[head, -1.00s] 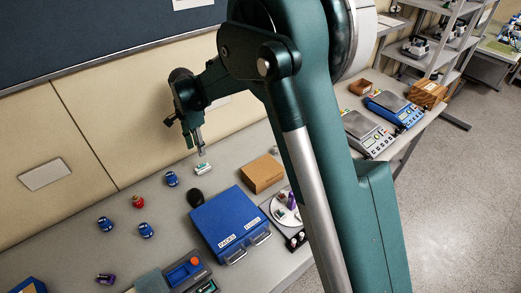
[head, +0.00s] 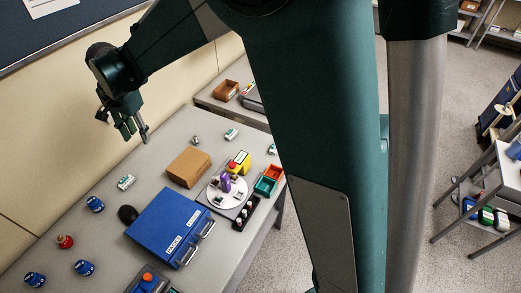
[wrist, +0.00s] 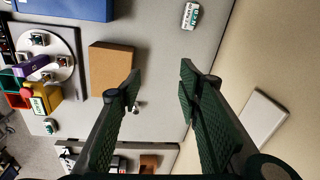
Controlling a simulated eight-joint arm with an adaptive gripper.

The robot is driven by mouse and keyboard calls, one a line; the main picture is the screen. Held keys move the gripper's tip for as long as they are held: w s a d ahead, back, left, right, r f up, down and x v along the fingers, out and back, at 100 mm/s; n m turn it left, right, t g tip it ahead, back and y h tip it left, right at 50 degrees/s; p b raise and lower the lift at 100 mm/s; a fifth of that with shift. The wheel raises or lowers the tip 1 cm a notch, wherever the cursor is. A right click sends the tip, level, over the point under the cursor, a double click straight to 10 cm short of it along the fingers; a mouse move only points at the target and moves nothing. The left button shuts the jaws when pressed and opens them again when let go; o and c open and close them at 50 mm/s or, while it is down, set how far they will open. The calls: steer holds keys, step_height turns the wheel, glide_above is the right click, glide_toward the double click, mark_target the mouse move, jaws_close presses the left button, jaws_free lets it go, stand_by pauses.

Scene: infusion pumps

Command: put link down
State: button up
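No part is clearly marked as the link. A small white piece with green markings (head: 126,182) lies on the grey table left of the cardboard box; it shows in the wrist view (wrist: 189,15) too, beyond my fingers. My gripper (head: 125,128) hangs above the table's wall side, apart from that piece. In the wrist view its two fingers (wrist: 160,78) are wide apart with nothing between them. A small metallic item (wrist: 137,107) lies on the table below, near the left finger in the picture. Another white-green piece (head: 231,133) lies farther back.
A blue case (head: 165,225), a cardboard box (head: 188,166), a round white turntable (head: 216,198) and a yellow box (head: 238,160) crowd the table. Blue-capped (head: 95,204) and red-capped (head: 65,241) items stand left. The wall (wrist: 285,60) runs close beside my gripper.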

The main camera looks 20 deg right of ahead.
steer(key=s+d+r+n+t, duration=0.1)
steer(key=s+d+r, duration=0.3)
steer(key=d, duration=0.5)
steer(key=s+d+r+n+t, duration=0.1)
steer(key=s+d+r, duration=0.25)
steer(key=d, duration=0.45)
steer(key=s+d+r+n+t, duration=0.15)
steer(key=s+d+r, duration=0.25)
steer(key=d, duration=0.5)
steer(key=s+d+f+n+t, duration=0.2)
steer(key=s+d+f+n, duration=0.1)
steer(key=s+d, duration=1.4)
steer(key=shift+s+n+h, duration=0.4)
steer(key=shift+s+n, duration=0.05)
steer(key=shift+s, duration=0.1)
steer(key=shift+d+f+t, duration=0.1)
steer(key=shift+f+t, duration=0.1)
steer(key=shift+t, duration=0.05)
step_height(320, 180, down, 20)
steer(key=b, duration=2)
steer(key=shift+o, duration=0.5)
steer(key=shift+w, duration=0.1)
